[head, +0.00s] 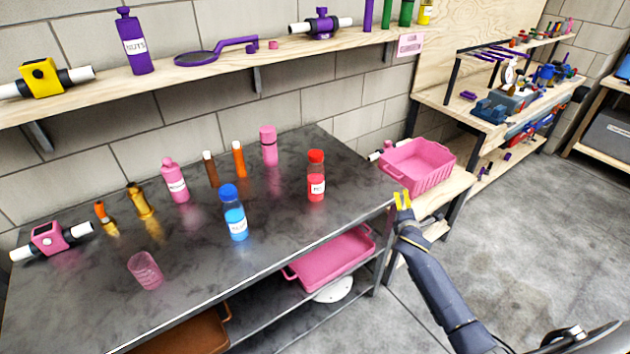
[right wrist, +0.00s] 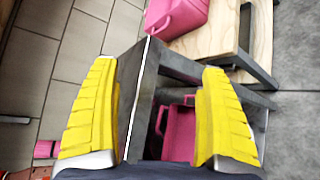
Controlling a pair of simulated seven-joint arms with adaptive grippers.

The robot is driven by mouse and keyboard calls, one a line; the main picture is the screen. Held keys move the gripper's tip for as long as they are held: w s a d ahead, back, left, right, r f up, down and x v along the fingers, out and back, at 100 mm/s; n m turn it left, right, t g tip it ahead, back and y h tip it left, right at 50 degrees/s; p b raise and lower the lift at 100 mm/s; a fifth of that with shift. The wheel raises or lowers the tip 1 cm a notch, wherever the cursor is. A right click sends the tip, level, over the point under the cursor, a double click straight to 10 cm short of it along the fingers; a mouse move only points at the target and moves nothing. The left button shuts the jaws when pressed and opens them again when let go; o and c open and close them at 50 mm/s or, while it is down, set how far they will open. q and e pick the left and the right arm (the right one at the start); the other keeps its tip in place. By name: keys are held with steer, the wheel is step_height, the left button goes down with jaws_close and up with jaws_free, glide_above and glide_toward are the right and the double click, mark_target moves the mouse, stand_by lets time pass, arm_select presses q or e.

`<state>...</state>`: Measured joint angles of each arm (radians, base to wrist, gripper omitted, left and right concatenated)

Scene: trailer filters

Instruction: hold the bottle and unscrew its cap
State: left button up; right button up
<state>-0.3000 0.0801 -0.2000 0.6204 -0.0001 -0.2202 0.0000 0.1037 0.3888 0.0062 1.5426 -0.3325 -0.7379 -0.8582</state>
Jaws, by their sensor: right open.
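Several bottles stand on the dark metal table, and I cannot tell which one the task means. A blue-capped bottle (head: 235,214) with a white label stands upright near the middle front. A red bottle (head: 316,176) with a red cap stands upright to its right. A pink bottle (head: 175,181) and a pink capped container (head: 268,146) stand farther back. My right gripper (head: 403,199) is open and empty, off the table's right end, apart from every bottle. Its yellow fingers (right wrist: 160,115) are spread wide in the right wrist view. My left gripper is out of view.
The table (head: 290,228) also holds small brown and orange bottles, a pink cup (head: 145,270) and a pink valve fitting (head: 50,238). A pink bin (head: 418,163) sits right of the table. A pink tray (head: 335,257) lies on the lower shelf. A wooden shelf (head: 190,75) runs above.

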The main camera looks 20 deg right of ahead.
step_height(320, 180, up, 8)
steer(key=w+a+f+n+h, duration=0.1)
steer(key=w+a+n, duration=0.1)
steer(key=n+y, duration=0.2)
steer(key=n, duration=0.9)
glide_toward(316, 172)
steer(key=shift+g, duration=0.3)
steer(key=x, duration=1.3)
steer(key=shift+w+a+f, duration=0.2)
steer(key=shift+a+f, duration=0.15)
steer(key=c, duration=1.5)
